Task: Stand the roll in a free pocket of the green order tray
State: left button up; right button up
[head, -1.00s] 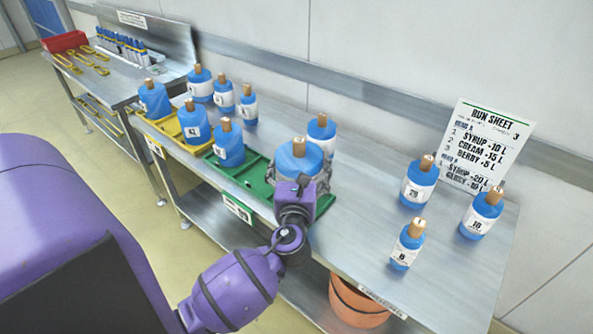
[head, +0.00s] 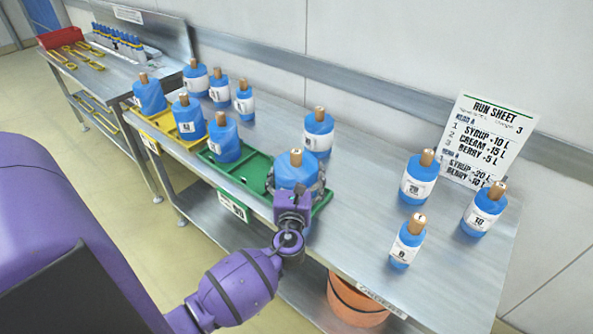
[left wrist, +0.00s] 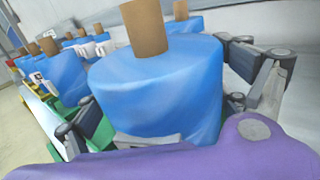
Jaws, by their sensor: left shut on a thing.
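The roll (head: 295,172) is blue with a brown core and stands upright in my left gripper (head: 296,186), whose fingers are closed around its sides. It is at the right end of the green order tray (head: 256,167); my gripper hides its base, so I cannot tell whether it touches the tray floor. Another blue roll (head: 223,142) with a white label stands in the tray's left pocket. The middle of the tray is bare green. In the left wrist view the held roll (left wrist: 160,85) fills the middle between the fingers. My right gripper is not in view.
A yellow tray (head: 164,125) with blue rolls adjoins on the left. Several labelled rolls stand behind the trays, one (head: 318,133) close behind the held roll. Three more stand right, near the run sheet (head: 487,142). Bare bench (head: 350,205) lies between. An orange bucket (head: 357,300) is below.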

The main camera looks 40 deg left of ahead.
pick_arm(q)
jog(key=shift+w+r, duration=0.1)
jog(key=shift+r, duration=0.15)
jog(key=shift+f, duration=0.15)
jog(key=o, duration=1.8)
jog(key=shift+f, duration=0.15)
jog(key=shift+r, duration=0.2)
jog(key=v, duration=1.1)
jog(key=shift+s+d+f+b, duration=0.1)
jog(key=shift+s+f+b, duration=0.1)
jog(key=shift+s+b, duration=0.15)
jog(key=shift+s+d+r, duration=0.1)
jog(key=shift+s+d, duration=0.15)
